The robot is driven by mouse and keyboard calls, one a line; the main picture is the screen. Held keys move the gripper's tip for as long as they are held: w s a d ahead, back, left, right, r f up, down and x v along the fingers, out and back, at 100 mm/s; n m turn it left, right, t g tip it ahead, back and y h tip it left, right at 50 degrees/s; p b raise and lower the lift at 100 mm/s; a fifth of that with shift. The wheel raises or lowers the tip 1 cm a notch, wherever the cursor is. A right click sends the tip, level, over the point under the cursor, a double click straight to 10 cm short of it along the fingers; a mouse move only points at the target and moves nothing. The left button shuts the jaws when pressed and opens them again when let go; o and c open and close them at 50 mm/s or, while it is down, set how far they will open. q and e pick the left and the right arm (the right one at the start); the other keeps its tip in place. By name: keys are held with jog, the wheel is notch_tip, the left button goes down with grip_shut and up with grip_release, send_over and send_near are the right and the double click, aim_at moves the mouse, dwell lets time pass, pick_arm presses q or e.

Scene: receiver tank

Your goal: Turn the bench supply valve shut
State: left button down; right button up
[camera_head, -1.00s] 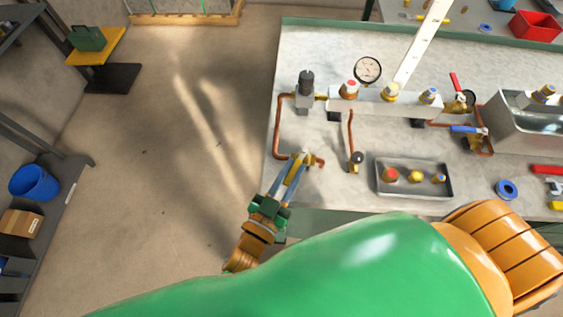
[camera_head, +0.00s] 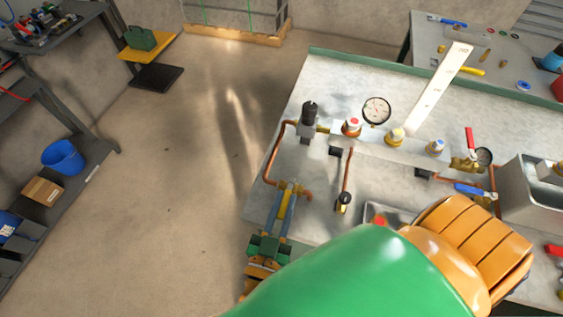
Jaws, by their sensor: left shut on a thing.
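The bench supply valve sits on the copper pipe (camera_head: 268,170) at the left front of the bench. Its yellow lever (camera_head: 286,204) points toward the bench's front edge, roughly across the short pipe run there. My left gripper (camera_head: 287,190) is shut on this lever, one finger on each side. The fingers hide part of the lever and the valve body. My right gripper is not in view.
A second small valve (camera_head: 344,201) stands right of the gripper. A manifold with a gauge (camera_head: 377,110) lies behind. The floor at left is open.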

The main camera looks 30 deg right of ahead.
aim_at(280, 219)
pick_arm(q)
jog(key=c, duration=0.8)
grip_release()
jog(key=v, duration=0.6)
jog(key=shift+s+b, duration=0.15)
jog(key=shift+b, duration=0.25)
jog(key=shift+s+a, duration=0.3)
jog(key=shift+a, duration=0.05)
